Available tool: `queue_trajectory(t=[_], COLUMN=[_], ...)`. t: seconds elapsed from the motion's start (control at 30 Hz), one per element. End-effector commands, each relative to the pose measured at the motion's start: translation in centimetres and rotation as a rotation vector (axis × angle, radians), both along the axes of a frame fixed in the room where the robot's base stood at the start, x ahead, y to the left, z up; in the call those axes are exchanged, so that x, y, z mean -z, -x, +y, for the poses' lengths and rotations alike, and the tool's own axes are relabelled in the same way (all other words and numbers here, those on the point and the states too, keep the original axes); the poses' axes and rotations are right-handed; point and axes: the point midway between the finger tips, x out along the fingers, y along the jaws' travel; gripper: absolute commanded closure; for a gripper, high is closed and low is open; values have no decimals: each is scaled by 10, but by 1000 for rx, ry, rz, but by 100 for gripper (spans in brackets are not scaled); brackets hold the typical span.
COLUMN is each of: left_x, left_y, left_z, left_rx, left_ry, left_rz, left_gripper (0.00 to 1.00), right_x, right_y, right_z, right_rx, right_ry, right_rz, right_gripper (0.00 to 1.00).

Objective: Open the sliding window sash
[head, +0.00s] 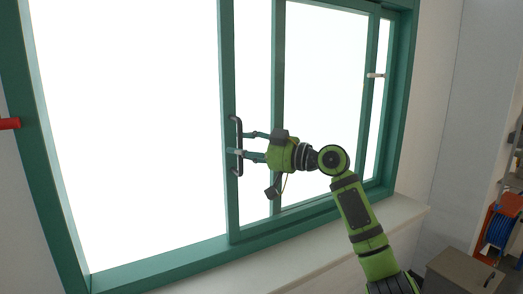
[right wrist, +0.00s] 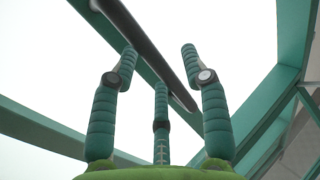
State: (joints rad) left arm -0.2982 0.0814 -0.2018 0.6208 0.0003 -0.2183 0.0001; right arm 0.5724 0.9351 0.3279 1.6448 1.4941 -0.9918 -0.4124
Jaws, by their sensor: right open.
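The green-framed sliding sash (head: 231,205) fills the right part of the window in the head view. A dark vertical bar handle (head: 239,130) is on its left stile. The handle also shows in the right wrist view as a dark bar (right wrist: 150,55) running diagonally beyond the fingers. My right gripper (head: 246,146) is at the handle from the right, its fingers pointing left. In the right wrist view its fingers (right wrist: 160,68) are spread apart. I cannot tell whether they touch the handle. My left gripper is not in view.
The fixed green window frame (head: 50,190) surrounds the panes. A pale sill (head: 310,245) runs below. A red peg (head: 9,123) sticks out at the left, and a pale peg (head: 376,75) at the right. A grey-brown box (head: 460,270) and shelving with a blue reel (head: 498,230) stand at the lower right.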

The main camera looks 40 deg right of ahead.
Motion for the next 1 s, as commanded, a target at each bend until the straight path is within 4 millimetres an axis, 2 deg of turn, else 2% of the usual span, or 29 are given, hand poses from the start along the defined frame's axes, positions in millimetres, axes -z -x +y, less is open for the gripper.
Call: queue_trajectory(t=[0.4,0.6,0.77,1.0], left_x=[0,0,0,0], left_y=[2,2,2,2], left_z=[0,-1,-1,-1], left_rx=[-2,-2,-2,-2], left_ry=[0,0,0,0], left_rz=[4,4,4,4], left_gripper=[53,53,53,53], right_x=[0,-1,-1,-1], right_y=[70,96,105,107], right_z=[-26,-36,-39,-39], right_rx=[2,2,2,1], right_ry=[1,0,2,2], right_rz=[0,-2,-2,-2], right_gripper=[54,54,54,54])
